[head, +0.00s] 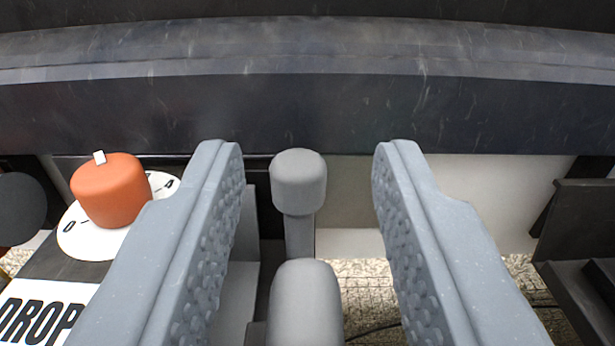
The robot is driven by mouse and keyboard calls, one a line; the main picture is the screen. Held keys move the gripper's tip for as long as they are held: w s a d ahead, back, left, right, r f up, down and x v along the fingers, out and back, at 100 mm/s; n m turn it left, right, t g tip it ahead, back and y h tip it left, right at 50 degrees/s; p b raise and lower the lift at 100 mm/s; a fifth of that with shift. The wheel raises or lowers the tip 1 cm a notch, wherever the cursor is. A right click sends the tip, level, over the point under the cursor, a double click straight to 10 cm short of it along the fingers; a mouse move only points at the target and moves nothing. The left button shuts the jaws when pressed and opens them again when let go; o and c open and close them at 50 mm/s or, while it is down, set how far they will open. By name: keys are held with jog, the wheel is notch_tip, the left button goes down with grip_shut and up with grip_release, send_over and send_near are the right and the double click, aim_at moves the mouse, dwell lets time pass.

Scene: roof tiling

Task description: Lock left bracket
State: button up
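My gripper (306,165) is open in the head view. Its two grey fingers with dimpled inner pads point away from me, with a wide gap between them. In the gap stands a grey lever with a rounded knob (299,182) on a narrow stem. A second rounded grey end (305,305) is nearer to me, below the knob. The fingers are on either side of the knob and do not touch it. I cannot tell which of these parts is the left bracket, or whether it is locked.
A dark scuffed beam (300,110) runs across the back. An orange knob (112,190) on a white dial (90,240) sits at left, above a "DROP" label (40,312). Dark brackets (580,235) stand at right. Pale gravelly ground (365,290) shows below.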

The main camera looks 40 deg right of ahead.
grip_shut()
jog(key=shift+d, duration=0.25)
jog(key=shift+a, duration=0.15)
jog(key=shift+s+r+p, duration=0.1)
jog(key=shift+p, duration=0.35)
jog(key=s+d+f+m, duration=0.2)
jog(key=f+m, duration=0.3)
jog(key=m, duration=1.2)
jog(key=shift+s+d+m+b, duration=0.3)
jog(key=shift+s+d+m, duration=0.1)
jog(key=shift+d, duration=0.25)
